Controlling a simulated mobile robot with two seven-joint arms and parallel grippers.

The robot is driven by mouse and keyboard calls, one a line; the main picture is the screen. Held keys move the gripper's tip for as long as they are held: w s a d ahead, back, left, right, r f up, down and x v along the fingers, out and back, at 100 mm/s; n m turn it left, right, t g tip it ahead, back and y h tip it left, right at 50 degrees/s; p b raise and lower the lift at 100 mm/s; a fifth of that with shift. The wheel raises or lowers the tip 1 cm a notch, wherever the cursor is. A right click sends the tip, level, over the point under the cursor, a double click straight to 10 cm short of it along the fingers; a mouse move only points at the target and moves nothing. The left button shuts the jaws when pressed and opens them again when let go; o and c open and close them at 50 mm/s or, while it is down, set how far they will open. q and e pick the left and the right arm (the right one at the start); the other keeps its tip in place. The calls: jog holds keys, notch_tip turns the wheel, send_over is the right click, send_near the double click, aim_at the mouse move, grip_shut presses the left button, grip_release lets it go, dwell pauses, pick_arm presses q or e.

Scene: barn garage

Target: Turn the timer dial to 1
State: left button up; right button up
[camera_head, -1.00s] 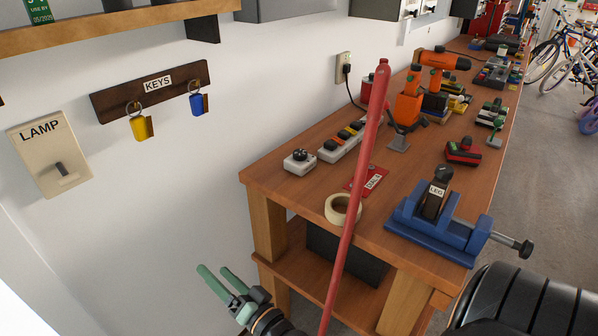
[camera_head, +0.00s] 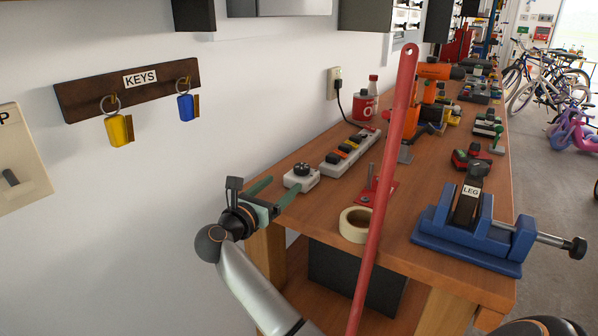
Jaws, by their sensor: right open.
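The timer (camera_head: 301,178) is a small white box with a black dial on top. It sits at the near left end of the wooden workbench, in front of a power strip. The dial's marks are too small to read. My right gripper (camera_head: 286,183), with green fingers, is open at the bench's left edge. Its fingertips point toward the timer, close to its near left side; I cannot tell whether they touch it. Nothing shows between the fingers. My left gripper is not in view.
A long red pole (camera_head: 384,185) crosses in front of the workbench (camera_head: 398,215). A tape roll (camera_head: 355,226), a red-based stand (camera_head: 376,193), a blue vise (camera_head: 468,237) and the power strip (camera_head: 349,151) are on the bench. Keys hang on the wall rack (camera_head: 80,97).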

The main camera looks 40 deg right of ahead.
aim_at(298, 170)
jog(key=x, duration=0.9)
jog(key=shift+w+d, duration=0.1)
jog(key=shift+d, duration=0.2)
jog(key=shift+c, duration=0.3)
grip_shut()
